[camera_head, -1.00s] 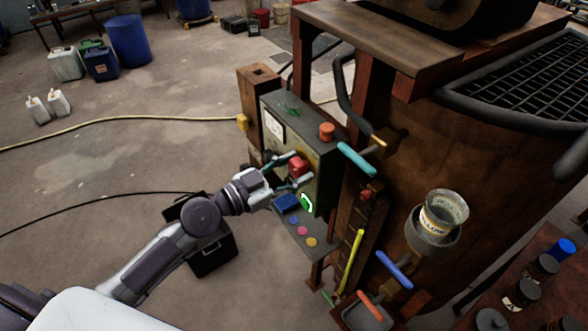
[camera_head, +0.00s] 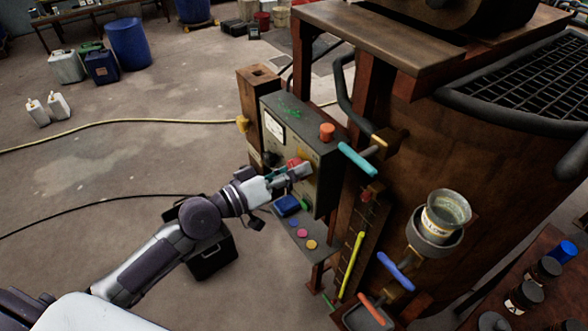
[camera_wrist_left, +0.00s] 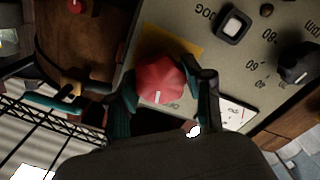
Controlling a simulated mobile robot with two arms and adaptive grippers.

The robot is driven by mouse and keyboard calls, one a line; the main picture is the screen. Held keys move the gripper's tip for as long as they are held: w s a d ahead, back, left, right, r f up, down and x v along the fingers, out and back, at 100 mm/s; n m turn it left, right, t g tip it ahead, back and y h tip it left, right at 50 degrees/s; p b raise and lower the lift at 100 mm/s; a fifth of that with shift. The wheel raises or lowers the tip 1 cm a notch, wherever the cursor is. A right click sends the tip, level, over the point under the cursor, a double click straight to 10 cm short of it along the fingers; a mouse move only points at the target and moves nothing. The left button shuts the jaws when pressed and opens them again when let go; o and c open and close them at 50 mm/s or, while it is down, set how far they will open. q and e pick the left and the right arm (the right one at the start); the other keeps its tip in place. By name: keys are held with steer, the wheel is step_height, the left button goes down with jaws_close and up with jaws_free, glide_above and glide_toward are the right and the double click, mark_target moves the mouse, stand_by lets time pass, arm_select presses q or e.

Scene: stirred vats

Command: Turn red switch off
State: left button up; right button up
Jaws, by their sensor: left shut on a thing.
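The red switch (camera_head: 293,163) is a knob on the front of the grey control box (camera_head: 301,137). In the left wrist view, the red switch (camera_wrist_left: 161,80) is a lobed knob with a short white mark near its lower edge, over a yellow plate (camera_wrist_left: 184,41). My left gripper (camera_head: 299,171) is at the box front and partly hides the knob. In the wrist view its two fingers (camera_wrist_left: 165,95) are on either side of the knob, shut on it. Lettering by the knob is partly hidden. My right gripper is not in view.
An orange button (camera_head: 327,131) tops the box, and a cyan handle (camera_head: 357,159) sticks out to its right. A blue block (camera_head: 287,206) and several coloured buttons are below. Yellow (camera_head: 351,264) and blue (camera_head: 395,271) handles are lower right.

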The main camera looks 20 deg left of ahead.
arm_select(q)
steer(key=n, duration=0.6)
steer(key=shift+r+p, duration=0.1)
steer(key=shift+p, duration=0.3)
stand_by(0.3)
steer(key=o, duration=1.2)
steer(key=shift+c, duration=0.2)
steer(key=v, duration=1.2)
steer(key=shift+a, duration=0.1)
